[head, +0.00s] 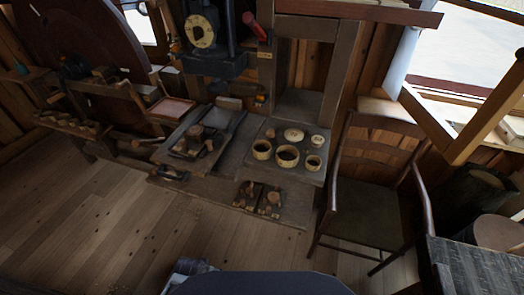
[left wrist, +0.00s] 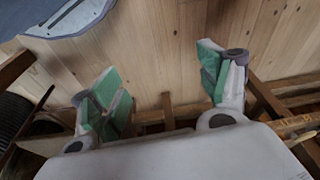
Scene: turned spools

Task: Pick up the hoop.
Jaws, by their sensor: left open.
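Several round, pale-rimmed wooden pieces sit on the low grey bench (head: 256,133) in the head view. Three look like open rings: a left one (head: 262,155), a larger middle one (head: 287,163) and a right one (head: 313,168). I cannot tell which is the hoop. In the left wrist view my left gripper (left wrist: 162,75) is open, its green-padded fingers wide apart with nothing between them. It faces plank flooring and no ring shows there. My right gripper is in neither view.
A wooden chair (head: 372,205) stands right of the bench. Dark blocks with small turned pieces (head: 247,194) lie on the lower step in front. A tray with tools (head: 195,145) is left of the rings. The plank floor (head: 100,220) at left is clear.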

